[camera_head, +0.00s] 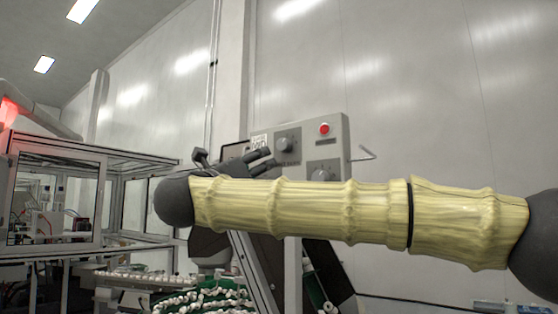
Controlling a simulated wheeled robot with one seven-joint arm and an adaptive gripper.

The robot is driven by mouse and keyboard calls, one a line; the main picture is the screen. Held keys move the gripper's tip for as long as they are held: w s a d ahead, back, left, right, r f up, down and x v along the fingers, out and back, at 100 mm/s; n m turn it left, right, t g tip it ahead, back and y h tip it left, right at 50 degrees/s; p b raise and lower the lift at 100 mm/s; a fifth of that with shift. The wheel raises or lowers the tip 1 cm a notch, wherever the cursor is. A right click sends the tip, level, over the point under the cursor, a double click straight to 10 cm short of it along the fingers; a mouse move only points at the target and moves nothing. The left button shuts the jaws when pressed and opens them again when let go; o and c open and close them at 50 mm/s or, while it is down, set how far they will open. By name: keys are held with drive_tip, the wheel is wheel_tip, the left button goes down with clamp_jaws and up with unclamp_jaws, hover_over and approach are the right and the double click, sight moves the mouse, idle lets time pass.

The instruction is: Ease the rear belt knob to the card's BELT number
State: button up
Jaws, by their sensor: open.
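A grey control panel (337,137) stands in the middle of the head view, partly behind my yellow-sleeved arm. It carries an upper knob (287,143), a lower knob (323,174) partly covered by my arm, and a red button (324,129). I cannot tell from the labels which knob is the rear belt knob. A small pale card (259,139) with dark print is at the panel's left edge; its number is too small to read. My dark gripper (268,161) is open in front of the panel's left part, just below and left of the upper knob. Contact with it cannot be judged.
A framed glass enclosure (60,195) stands at the left with a red light (10,112) above it. White caps (205,299) lie on a green-edged conveyor below. A thin bent rod (366,153) sticks out right of the panel. The wall at right is bare.

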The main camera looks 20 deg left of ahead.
sight(282, 145)
drive_tip(key=shift+m+h, duration=0.4)
drive_tip(key=shift+m, duration=0.3)
drive_tip(key=p+x, duration=0.1)
drive_tip(key=x, duration=0.2)
drive_tip(key=r+p+x, duration=0.1)
drive_tip(key=x, duration=0.3)
drive_tip(key=s+d+r+p+x, duration=0.1)
drive_tip(key=x, duration=0.3)
drive_tip(key=c, duration=1)
drive_tip(key=shift+c, duration=0.2)
drive_tip(key=shift+r, duration=0.1)
